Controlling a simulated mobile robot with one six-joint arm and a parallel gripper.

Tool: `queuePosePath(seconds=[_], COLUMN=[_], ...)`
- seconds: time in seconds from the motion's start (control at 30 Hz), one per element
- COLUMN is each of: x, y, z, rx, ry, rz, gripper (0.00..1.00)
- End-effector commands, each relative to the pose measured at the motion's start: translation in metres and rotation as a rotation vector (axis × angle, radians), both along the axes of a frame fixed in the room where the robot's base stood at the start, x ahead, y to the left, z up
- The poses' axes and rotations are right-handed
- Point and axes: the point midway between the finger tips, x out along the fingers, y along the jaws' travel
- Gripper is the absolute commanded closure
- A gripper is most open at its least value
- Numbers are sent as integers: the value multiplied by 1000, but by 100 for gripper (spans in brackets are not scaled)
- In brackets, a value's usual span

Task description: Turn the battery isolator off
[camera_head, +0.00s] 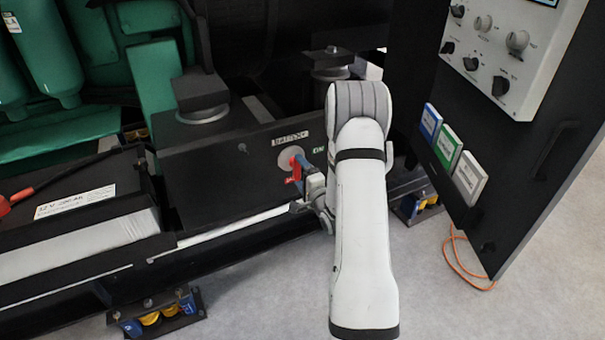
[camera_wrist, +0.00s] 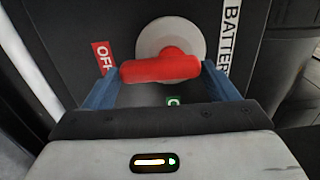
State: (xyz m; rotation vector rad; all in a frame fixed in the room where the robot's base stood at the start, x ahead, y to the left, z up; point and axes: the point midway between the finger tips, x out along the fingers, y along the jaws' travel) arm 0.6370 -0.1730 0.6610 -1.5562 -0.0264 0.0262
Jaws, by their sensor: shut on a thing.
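The battery isolator is a red handle (camera_wrist: 160,68) on a round pale plate (camera_wrist: 150,38), mounted on a black panel. In the wrist view the handle lies crosswise, its left end beside the red OFF label (camera_wrist: 103,55). A green label (camera_wrist: 174,100) sits below it, partly hidden by my gripper. In the head view the red handle (camera_head: 297,168) shows just left of my gripper (camera_head: 303,175). My gripper's blue fingers (camera_wrist: 160,76) are at the two ends of the handle and shut on it.
A battery box (camera_head: 80,215) with a white label stands to the left. Black mounts (camera_head: 203,95) rise behind the panel. An open cabinet door (camera_head: 520,150) with knobs and coloured booklets stands at right. An orange cable (camera_head: 460,262) lies on the grey floor.

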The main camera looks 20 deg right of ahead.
Motion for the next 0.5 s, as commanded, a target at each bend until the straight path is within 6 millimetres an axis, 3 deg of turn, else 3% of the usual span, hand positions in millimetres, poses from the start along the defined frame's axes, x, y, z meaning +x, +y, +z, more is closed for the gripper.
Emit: queuePosePath(seconds=[0.07, 0.1, 0.33, 0.5], x=[0, 0, 0, 0], y=[0, 0, 0, 0], z=[0, 0, 0, 0], rx=[4, 4, 2, 1], ry=[1, 1, 1, 1], rz=[0, 0, 1, 1], gripper=[43, 19, 0, 0])
